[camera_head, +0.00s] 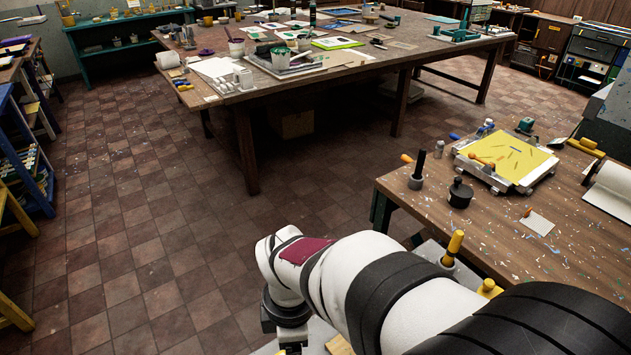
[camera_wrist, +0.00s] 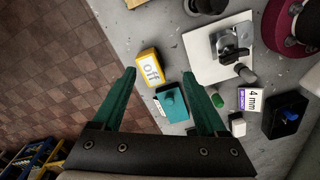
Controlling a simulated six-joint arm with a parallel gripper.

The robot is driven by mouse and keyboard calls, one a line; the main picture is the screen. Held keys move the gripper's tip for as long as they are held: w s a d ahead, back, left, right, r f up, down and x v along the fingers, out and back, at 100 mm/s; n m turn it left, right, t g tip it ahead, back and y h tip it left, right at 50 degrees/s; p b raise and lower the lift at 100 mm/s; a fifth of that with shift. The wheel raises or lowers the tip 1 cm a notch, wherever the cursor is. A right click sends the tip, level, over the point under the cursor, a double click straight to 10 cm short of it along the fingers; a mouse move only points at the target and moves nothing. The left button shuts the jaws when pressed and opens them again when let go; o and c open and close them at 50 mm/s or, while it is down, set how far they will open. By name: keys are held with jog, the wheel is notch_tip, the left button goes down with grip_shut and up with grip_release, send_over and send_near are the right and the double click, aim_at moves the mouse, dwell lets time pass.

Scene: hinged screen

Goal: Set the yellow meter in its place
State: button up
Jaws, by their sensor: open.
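The yellow meter (camera_wrist: 149,69) is a small yellow box whose pale face reads "Off". It lies on a speckled grey top in the wrist view, near the tip of the left finger. My gripper (camera_wrist: 158,73) is open, with its two green fingers spread and nothing held between them. The meter is a little beyond the fingertips, toward the left finger; I cannot tell the height between them. A teal block with a knob (camera_wrist: 172,101) lies between the fingers. I cannot tell which spot is the meter's place. The head view does not show the meter or the fingers.
A white plate with a metal clamp (camera_wrist: 220,47) lies right of the meter. A "4 mm" box (camera_wrist: 250,99), a black block with a blue knob (camera_wrist: 286,115) and a dark red round part (camera_wrist: 291,32) are farther right. The grey top's edge is on the left, with tiled floor beyond.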

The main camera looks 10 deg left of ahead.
jog(key=a+f+n, duration=0.1)
jog(key=a+n, duration=0.1)
jog(key=a+f+n, duration=0.2)
jog(key=n, duration=0.1)
jog(key=shift+a+f, duration=0.1)
jog(key=shift+a, duration=0.2)
jog(key=shift+a+f, duration=0.1)
jog(key=shift+f, duration=0.25)
notch_tip(320, 180, down, 7)
jog(key=shift+f, duration=0.1)
grip_shut()
jog(key=shift+r, duration=2.1)
